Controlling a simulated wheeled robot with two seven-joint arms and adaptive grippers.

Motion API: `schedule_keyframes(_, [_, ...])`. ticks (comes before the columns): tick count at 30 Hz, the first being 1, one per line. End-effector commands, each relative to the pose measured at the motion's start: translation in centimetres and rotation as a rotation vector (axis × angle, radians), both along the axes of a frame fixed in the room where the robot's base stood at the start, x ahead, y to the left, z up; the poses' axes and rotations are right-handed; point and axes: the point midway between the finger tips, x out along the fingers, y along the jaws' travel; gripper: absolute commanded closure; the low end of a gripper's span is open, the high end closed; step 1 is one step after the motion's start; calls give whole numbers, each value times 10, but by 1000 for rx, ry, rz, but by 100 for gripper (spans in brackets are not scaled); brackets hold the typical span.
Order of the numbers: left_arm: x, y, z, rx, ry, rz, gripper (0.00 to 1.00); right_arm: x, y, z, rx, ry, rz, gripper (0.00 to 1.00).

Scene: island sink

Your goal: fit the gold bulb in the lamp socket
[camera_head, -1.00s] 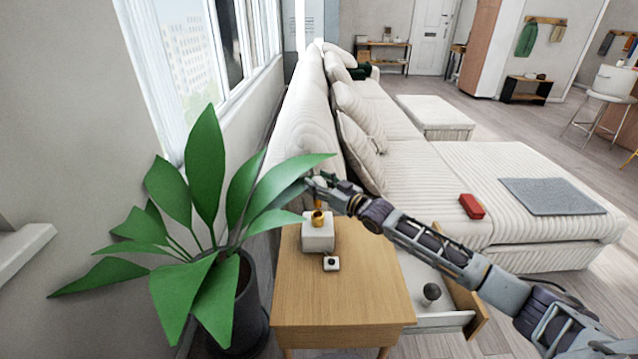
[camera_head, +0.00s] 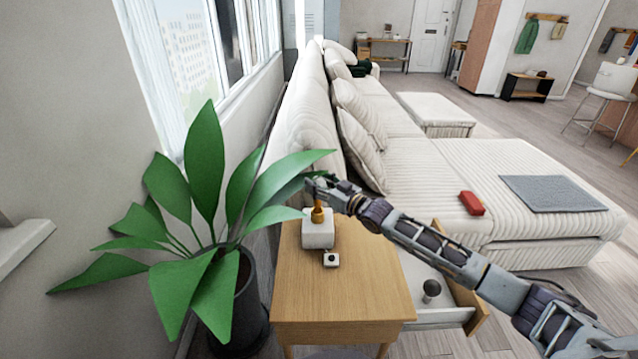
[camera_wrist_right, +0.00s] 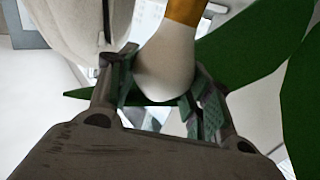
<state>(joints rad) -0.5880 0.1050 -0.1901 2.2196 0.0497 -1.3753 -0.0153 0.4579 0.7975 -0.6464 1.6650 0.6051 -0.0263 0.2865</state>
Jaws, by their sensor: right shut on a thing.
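The gold bulb (camera_wrist_right: 166,62) has a pale, rounded body and a gold collar at its top edge in the right wrist view. My right gripper (camera_head: 318,185) is shut on the pale body, a finger on each side; it also shows in the wrist view (camera_wrist_right: 163,100). The lamp (camera_head: 318,236) is a white block on the wooden side table, with a gold part standing upright on top. My gripper is directly above this gold part. The bulb's collar and the socket appear to meet there; I cannot tell how far the bulb is seated. My left gripper is not in view.
An open drawer (camera_head: 425,315) holds a grey, rounded object (camera_head: 431,290). A large potted plant (camera_head: 205,180) crowds the left; its leaves reach near my gripper. A sofa stands behind.

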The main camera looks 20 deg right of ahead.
Motion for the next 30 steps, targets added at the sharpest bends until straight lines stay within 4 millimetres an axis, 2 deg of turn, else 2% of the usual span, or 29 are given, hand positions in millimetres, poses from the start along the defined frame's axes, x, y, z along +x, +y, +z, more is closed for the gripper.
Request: schedule_keyframes(30, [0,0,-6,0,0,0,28,0,0,-16,0,0,0,75])
